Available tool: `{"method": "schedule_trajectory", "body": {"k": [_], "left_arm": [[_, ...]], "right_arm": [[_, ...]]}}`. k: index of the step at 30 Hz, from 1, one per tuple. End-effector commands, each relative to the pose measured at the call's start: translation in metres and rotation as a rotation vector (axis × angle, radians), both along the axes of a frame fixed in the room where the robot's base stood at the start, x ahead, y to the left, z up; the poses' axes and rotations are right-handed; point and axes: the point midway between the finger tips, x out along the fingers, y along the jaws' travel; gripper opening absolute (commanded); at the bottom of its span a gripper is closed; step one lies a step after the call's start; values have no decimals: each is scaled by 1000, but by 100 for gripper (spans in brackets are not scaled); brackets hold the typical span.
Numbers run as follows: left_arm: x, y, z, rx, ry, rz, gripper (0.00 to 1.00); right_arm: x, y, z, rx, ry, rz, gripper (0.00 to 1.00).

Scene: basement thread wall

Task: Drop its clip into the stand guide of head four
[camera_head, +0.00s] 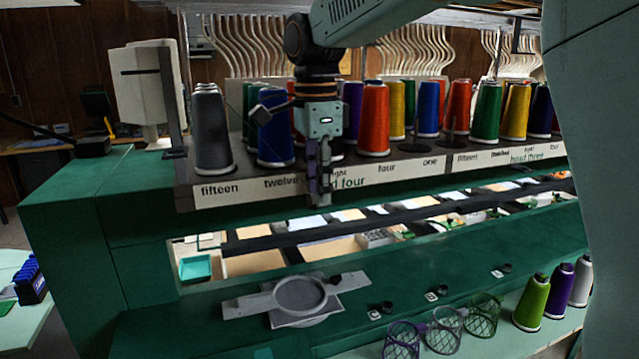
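My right gripper (319,190) hangs fingers down from the arm that comes in at the top right. It is in front of the white label strip (390,170) of the thread rack and partly covers the green lettering that ends in "four". Its two fingers are close together, and I cannot tell whether something thin is between them. A small dark block (262,114) on a thin rod shows left of the gripper, in front of a blue cone (275,145). I cannot make out a clip or the stand guide for certain. My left gripper is not in view.
Thread cones, such as the grey (211,135) and red (374,120) ones, stand along the rack. Below are a grey round hoop frame (300,296), mesh cups (443,330) and three cones at the lower right, one green (532,300). A pale-green body part fills the right edge.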

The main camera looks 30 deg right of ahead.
Motion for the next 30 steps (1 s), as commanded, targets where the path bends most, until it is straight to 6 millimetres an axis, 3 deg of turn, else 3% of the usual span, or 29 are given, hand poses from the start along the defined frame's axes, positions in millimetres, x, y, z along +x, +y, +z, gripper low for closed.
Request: {"method": "schedule_trajectory", "body": {"k": [17, 23, 30], "left_arm": [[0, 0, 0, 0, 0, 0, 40], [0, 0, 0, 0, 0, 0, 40], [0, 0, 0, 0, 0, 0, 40]], "right_arm": [[3, 0, 5, -2, -12, 0, 40], [2, 0, 36, -2, -13, -1, 40], [0, 2, 86, -3, -12, 0, 40]]}}
